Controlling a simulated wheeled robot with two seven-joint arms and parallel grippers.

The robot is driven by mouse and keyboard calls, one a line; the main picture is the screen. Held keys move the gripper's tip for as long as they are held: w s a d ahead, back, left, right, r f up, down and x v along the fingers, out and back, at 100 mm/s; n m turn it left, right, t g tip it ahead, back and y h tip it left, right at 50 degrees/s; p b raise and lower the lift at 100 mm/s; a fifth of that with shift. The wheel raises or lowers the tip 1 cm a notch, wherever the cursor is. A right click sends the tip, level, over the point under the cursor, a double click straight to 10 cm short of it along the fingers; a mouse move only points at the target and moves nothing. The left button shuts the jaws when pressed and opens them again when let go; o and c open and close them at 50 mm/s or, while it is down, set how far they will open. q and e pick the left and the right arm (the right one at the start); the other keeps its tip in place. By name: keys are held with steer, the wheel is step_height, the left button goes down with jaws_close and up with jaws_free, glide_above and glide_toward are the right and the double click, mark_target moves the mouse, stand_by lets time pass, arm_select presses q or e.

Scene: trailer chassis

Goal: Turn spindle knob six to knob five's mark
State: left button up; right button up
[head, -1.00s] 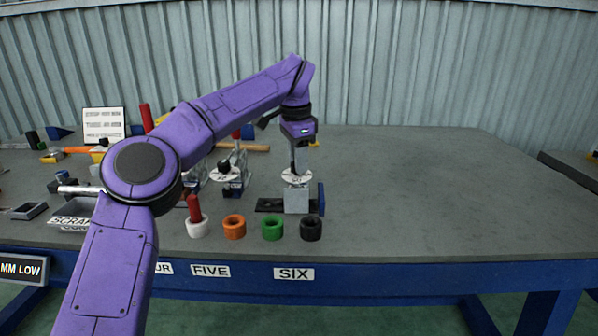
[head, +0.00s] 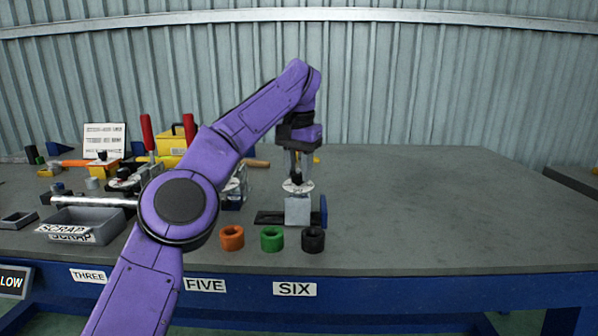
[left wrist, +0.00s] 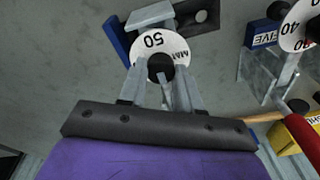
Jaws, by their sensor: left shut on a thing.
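Spindle knob six, a black knob (left wrist: 160,66), stands on a white dial (left wrist: 153,41) above a grey block (head: 297,211) behind the SIX label. The dial's "50" shows upside down in the left wrist view. My left gripper (head: 298,178) comes down from above and is shut on this knob, a finger on either side. Knob five's white dial (left wrist: 297,32) shows "40" at the wrist view's top right, beside a blue FIVE plate (left wrist: 263,33). In the head view my arm mostly hides the knob five station. My right gripper is not in view.
Orange (head: 231,238), green (head: 272,239) and black (head: 313,240) rings sit along the front. A grey scrap bin (head: 88,222) stands left. A yellow box (head: 172,140) and red handles are behind my arm. The bench's right side is clear.

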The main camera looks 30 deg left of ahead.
mark_target(298, 176)
arm_select(q)
steer(key=shift+f, duration=0.15)
stand_by(0.3)
steer(key=o, duration=1)
steer(key=shift+o, duration=0.2)
step_height(298, 176, up, 11)
steer(key=s+p, duration=0.1)
steer(key=p, duration=0.6)
steer(key=shift+d+f+p, duration=0.15)
steer(key=shift+d+p, duration=0.15)
steer(key=shift+p, duration=0.05)
